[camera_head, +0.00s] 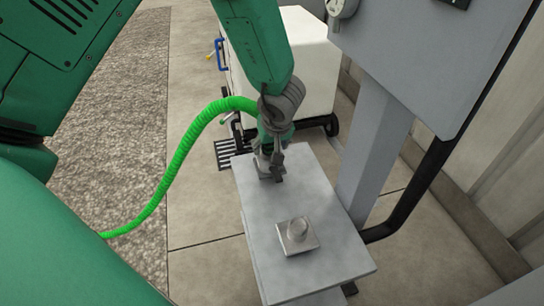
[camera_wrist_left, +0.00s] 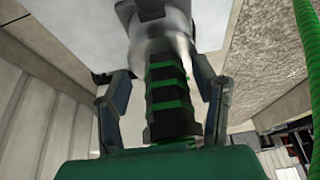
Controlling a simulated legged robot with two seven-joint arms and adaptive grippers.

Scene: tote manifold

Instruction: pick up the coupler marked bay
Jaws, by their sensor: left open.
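In the left wrist view a coupler (camera_wrist_left: 165,95), black with green bands, stands between the two fingers of my left gripper (camera_wrist_left: 163,88). Its far end meets a shiny silver collar (camera_wrist_left: 160,30). The fingers are open, one on each side, with visible gaps to the coupler. In the head view my left gripper (camera_head: 270,170) points down at the far end of a grey table plate (camera_head: 258,222), over a square metal base there, and hides the coupler. No bay marking is readable. My right gripper is not in view.
A grey post (camera_head: 373,150) and black bent tube (camera_head: 420,185) stand to the right. A white box (camera_head: 300,65) is behind. A green hose (camera_head: 185,150) loops left from my wrist.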

